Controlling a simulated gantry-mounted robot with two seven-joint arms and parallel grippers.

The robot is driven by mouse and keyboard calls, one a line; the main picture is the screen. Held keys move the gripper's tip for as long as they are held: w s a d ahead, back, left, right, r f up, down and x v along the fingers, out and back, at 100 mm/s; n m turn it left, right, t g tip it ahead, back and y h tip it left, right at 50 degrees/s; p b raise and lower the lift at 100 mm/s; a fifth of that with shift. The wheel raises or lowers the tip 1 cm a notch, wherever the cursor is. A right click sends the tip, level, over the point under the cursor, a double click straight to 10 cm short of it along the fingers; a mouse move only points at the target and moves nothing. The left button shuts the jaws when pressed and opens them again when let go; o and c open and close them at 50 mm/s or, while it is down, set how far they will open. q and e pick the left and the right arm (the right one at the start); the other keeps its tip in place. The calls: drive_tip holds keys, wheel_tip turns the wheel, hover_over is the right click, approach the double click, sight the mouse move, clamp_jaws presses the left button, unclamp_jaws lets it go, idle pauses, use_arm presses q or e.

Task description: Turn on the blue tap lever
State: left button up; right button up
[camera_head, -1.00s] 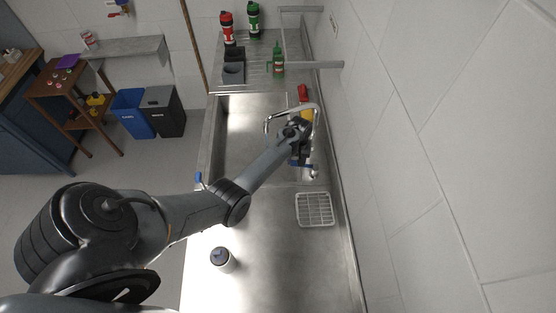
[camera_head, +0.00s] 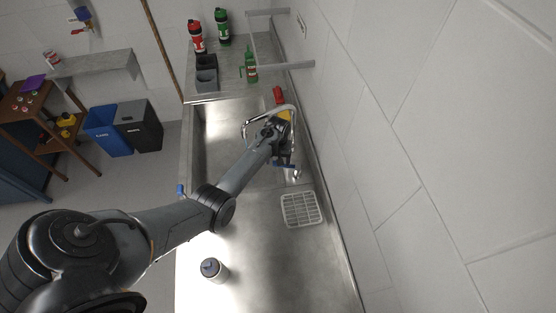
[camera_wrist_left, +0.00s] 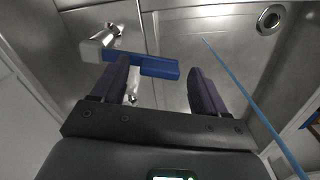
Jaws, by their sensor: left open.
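The blue tap lever (camera_head: 284,165) shows at the near side of the chrome tap (camera_head: 253,122), by the wall side of the sink. My left gripper (camera_head: 280,150) is at the tap, just beside this lever, and partly hides the tap body. In the left wrist view the blue lever (camera_wrist_left: 150,66) lies crosswise ahead of the open gripper (camera_wrist_left: 160,72). The left finger's tip overlaps the lever, and its free end reaches into the gap between the fingers. I cannot tell whether the finger touches it. A red lever (camera_head: 278,95) is at the tap's far side.
A white drying rack (camera_head: 299,209) lies on the steel counter close to the tap. The wall runs close on the right.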

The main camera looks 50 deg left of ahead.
use_arm(q)
wheel_tip(320, 180, up, 11)
drive_tip(key=shift+f, duration=0.2)
idle(0.3)
drive_tip(key=shift+s+f, duration=0.1)
